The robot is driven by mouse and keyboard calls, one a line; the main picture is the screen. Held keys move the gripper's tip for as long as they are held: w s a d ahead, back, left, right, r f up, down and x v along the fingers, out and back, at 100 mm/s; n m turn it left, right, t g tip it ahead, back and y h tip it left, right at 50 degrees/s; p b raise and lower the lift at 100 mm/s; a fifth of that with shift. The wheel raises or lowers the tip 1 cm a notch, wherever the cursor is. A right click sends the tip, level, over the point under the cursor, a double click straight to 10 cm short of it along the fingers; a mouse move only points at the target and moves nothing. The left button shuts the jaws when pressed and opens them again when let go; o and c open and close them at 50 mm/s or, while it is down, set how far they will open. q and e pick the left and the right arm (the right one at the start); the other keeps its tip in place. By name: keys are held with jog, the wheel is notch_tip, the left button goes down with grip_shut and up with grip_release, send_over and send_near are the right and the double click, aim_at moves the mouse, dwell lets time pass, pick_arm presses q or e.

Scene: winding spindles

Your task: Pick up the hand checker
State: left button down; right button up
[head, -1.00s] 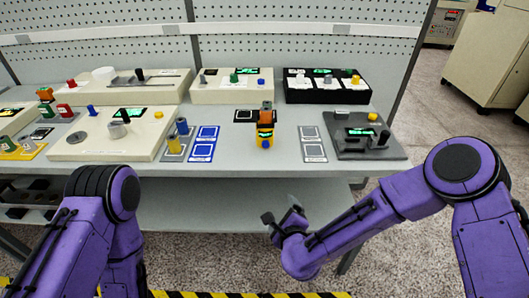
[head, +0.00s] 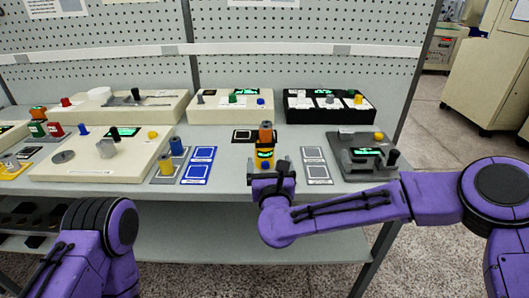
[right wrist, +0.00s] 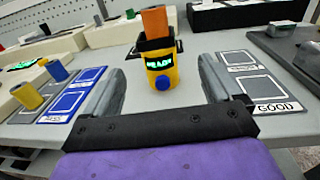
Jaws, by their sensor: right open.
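The hand checker is a yellow and black device with a lit green display reading "READY" and a blue button. It stands upright on the grey table in the head view (head: 264,154) and the right wrist view (right wrist: 161,78). An orange cylinder (right wrist: 154,22) sits in its top. My right gripper (head: 267,169) is open at the table's front edge, facing the checker. In the right wrist view, the checker lies between the lines of the two grey fingers (right wrist: 158,92), a little beyond their tips, with no contact visible. My left gripper is out of view; only part of that arm shows.
Blue-framed pads (head: 198,165) lie left of the checker, beside yellow and blue spools (head: 166,165). Grey pads (head: 316,166) and a dark grey lever device (head: 362,157) are on the right. White and black control boxes (head: 330,105) stand behind.

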aim_at(265, 143)
jog(key=w+p, duration=0.1)
jog(key=w, duration=0.2)
jog(key=w+a+p, duration=0.1)
jog(key=w, duration=0.2)
jog(key=w+p, duration=0.1)
jog(key=w, duration=0.3)
jog(key=shift+a+r, duration=0.15)
jog(key=shift+r, duration=0.25)
jog(key=shift+w+f, duration=0.1)
jog(key=shift+w, duration=0.2)
jog(key=c, duration=1.3)
jog(key=shift+r, duration=0.55)
jog(key=s+r+b, duration=0.3)
jog(key=s+r, duration=0.9)
jog(key=s, duration=0.2)
jog(key=shift+b, duration=0.35)
